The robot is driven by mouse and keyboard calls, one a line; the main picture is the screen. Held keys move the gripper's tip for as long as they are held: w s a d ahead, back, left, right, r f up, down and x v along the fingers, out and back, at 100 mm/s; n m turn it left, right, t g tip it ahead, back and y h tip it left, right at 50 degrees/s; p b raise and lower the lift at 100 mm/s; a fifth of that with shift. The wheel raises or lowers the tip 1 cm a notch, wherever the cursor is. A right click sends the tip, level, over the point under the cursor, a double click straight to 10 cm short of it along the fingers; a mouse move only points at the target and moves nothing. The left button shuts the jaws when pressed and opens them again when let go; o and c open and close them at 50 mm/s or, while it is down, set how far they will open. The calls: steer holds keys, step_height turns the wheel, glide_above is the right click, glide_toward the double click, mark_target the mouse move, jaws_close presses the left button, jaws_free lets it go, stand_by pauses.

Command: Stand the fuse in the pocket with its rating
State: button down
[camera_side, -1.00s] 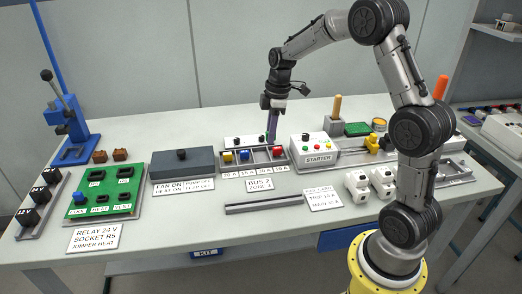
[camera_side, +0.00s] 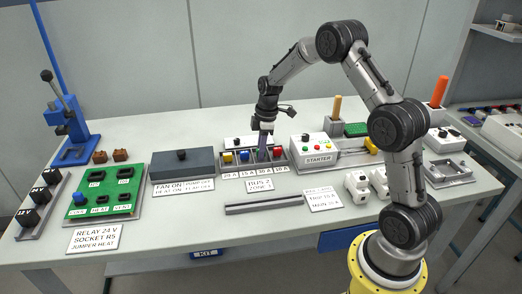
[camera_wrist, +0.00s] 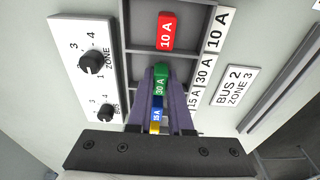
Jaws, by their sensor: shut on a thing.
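My gripper (camera_side: 263,150) points down over the fuse tray (camera_side: 223,157) and is shut on the green fuse marked 30 A (camera_wrist: 159,83). In the wrist view the green fuse sits between the fingertips, in line with the 30 A label (camera_wrist: 204,70). The fingers hide part of that pocket, so I cannot tell whether the fuse rests on its floor. The red 10 A fuse (camera_wrist: 166,31) stands in the pocket beside it. The blue 15 A fuse (camera_wrist: 156,115) and the yellow fuse (camera_side: 228,157) stand on the other side.
A white panel with two knobs (camera_wrist: 90,63) runs behind the tray. The STARTER box (camera_side: 317,148) stands close on the right, and a grey box with a black knob (camera_side: 182,165) on the left. A grey rail (camera_side: 263,204) lies in front.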

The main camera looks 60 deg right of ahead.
steer(key=shift+f, duration=0.2)
steer(key=c, duration=0.8)
jaws_free()
steer(key=shift+c, duration=0.2)
steer(key=shift+r, duration=0.15)
step_height(320, 180, up, 11)
steer(key=d, duration=0.1)
steer(key=s+a+r+m, duration=0.2)
steer(key=s+a+r, duration=0.3)
steer(key=a+r, duration=0.15)
steer(key=s+a+r+m+t+h, duration=0.1)
steer(key=s+a+r, duration=0.2)
steer(key=s, duration=0.2)
steer(key=s+a+r+m+t, duration=0.1)
steer(key=s+a+r, duration=0.1)
steer(key=s+a, duration=0.15)
steer(key=s+a+f+m+t, duration=0.1)
steer(key=s+a+m, duration=0.1)
steer(key=s, duration=0.5)
steer(key=s+a+f+m+t, duration=0.1)
steer(key=s+a+m, duration=0.1)
steer(key=s, duration=0.6)
steer(key=shift+s+a+f+m+t, duration=0.3)
steer(key=shift+a+m, duration=0.05)
steer(key=shift+m, duration=0.15)
